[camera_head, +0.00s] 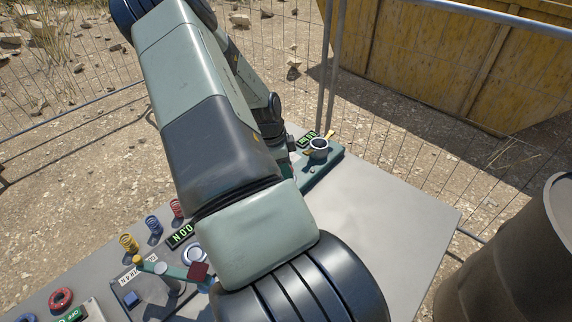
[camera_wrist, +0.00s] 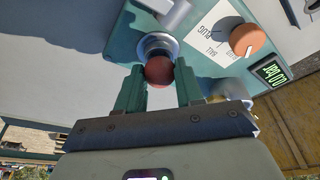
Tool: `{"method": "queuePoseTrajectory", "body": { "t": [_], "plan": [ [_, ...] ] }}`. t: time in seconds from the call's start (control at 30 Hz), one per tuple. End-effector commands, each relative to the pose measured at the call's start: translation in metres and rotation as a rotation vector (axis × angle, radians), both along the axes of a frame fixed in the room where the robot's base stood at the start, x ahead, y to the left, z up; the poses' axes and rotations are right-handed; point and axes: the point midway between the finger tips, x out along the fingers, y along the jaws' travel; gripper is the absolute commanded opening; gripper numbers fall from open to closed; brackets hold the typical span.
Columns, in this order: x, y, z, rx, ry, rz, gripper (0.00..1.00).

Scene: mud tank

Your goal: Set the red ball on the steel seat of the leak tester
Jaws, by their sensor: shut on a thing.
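The red ball (camera_wrist: 159,71) is between the two green fingers of my gripper (camera_wrist: 159,88) in the wrist view, which are shut on it. The round steel seat (camera_wrist: 146,42) of the leak tester (camera_wrist: 195,60) shows just beyond the ball, and the ball covers its near edge. I cannot tell whether ball and seat touch. The tester has a teal casing, a white dial plate with an orange knob (camera_wrist: 247,39) and a green-lit display (camera_wrist: 271,71). In the head view my arm hides the gripper and the ball.
In the head view a grey bench (camera_head: 385,215) has free room at the right. Coloured springs (camera_head: 153,224), a red ring (camera_head: 61,299) and a small teal-armed device (camera_head: 172,272) stand at the left. A dark barrel (camera_head: 515,260) stands right of the bench, and a wire fence runs behind it.

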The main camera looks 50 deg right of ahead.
Motion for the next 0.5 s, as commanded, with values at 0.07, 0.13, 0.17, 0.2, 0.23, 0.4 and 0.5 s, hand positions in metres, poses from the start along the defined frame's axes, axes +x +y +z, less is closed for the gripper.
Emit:
{"method": "queuePoseTrajectory", "body": {
  "t": [0.07, 0.13, 0.17, 0.2, 0.23, 0.4, 0.5],
  "plan": [
    [-0.0002, 0.0000, -0.0019, 0.001, 0.001, 0.000, 0.07],
    [-0.0002, 0.0001, -0.0034, 0.001, 0.001, 0.000, 0.07],
    [-0.0004, 0.0001, -0.0041, 0.001, 0.001, 0.000, 0.07],
    [-0.0004, 0.0000, -0.0049, 0.001, 0.001, 0.000, 0.07],
    [-0.0004, 0.0002, -0.0055, 0.001, 0.001, 0.000, 0.07],
    [-0.0004, 0.0001, -0.0086, 0.001, 0.001, 0.000, 0.07],
    [-0.0003, 0.0001, -0.0093, 0.000, 0.000, -0.001, 0.07]
  ]
}}
